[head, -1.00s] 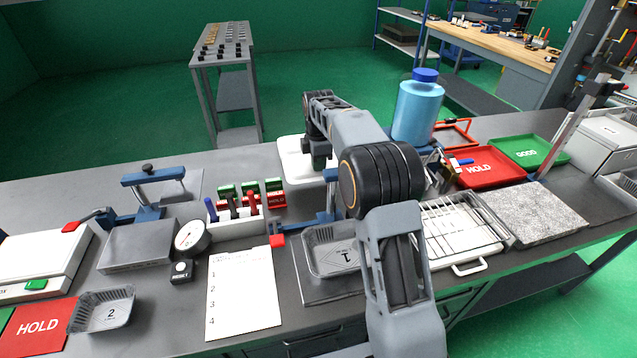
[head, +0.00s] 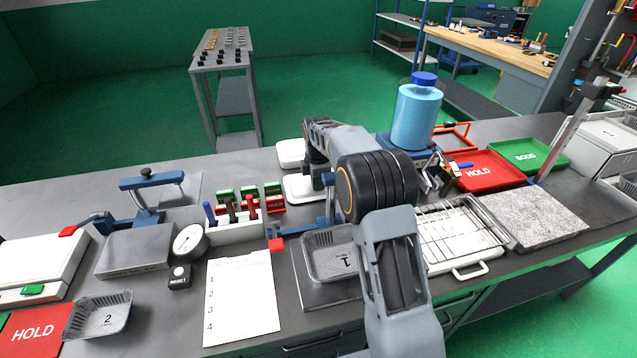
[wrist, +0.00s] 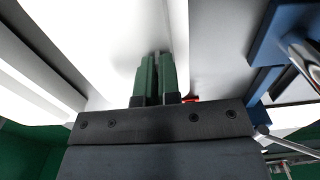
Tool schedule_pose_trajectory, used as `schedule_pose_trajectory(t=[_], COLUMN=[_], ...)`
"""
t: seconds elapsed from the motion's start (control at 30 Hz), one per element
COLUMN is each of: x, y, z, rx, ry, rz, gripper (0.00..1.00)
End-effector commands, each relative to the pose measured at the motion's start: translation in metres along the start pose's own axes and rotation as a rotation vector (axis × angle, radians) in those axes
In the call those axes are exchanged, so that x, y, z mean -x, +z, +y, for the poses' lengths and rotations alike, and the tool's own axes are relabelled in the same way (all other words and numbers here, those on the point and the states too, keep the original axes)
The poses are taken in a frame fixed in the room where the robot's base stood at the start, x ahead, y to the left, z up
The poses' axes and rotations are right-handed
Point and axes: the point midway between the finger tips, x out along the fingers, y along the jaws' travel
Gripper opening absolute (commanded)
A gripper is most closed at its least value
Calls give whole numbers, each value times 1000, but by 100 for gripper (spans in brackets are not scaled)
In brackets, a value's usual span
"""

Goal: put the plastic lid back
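A white, flat piece that looks like the plastic lid (head: 300,188) shows at my gripper (head: 318,178), behind my forearm in the head view. A second white piece (head: 290,153) lies just behind it, with grey bench between them. In the wrist view my gripper's green fingers (wrist: 158,75) are close together, with a narrow gap between them. Their tips meet a large bright white surface (wrist: 100,40), which seems to be the lid. My gripper appears shut on it, though the exact contact is hidden by glare and by my arm.
A blue bottle (head: 416,115) stands right of my arm. Red and green block labels and a marker rack (head: 232,230) are to the left. A foil tray marked 1 (head: 318,262) is in front, and a wire rack (head: 452,235) is to its right. A blue clamp (wrist: 275,45) is close by in the wrist view.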

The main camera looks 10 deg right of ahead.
Motion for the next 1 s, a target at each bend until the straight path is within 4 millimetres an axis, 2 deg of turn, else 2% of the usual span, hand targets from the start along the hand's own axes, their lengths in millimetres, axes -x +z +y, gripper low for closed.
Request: schedule_pose_trajectory(t=[0.03,0.27,0.57,0.73,1.0], x=[-1,0,3,24,77], y=[0,0,0,0,0], z=[0,0,0,1,1], rx=[0,0,0,0,0], ry=[0,0,0,3,2], rz=[0,0,0,0,0], gripper=[7,29,29,29,29])
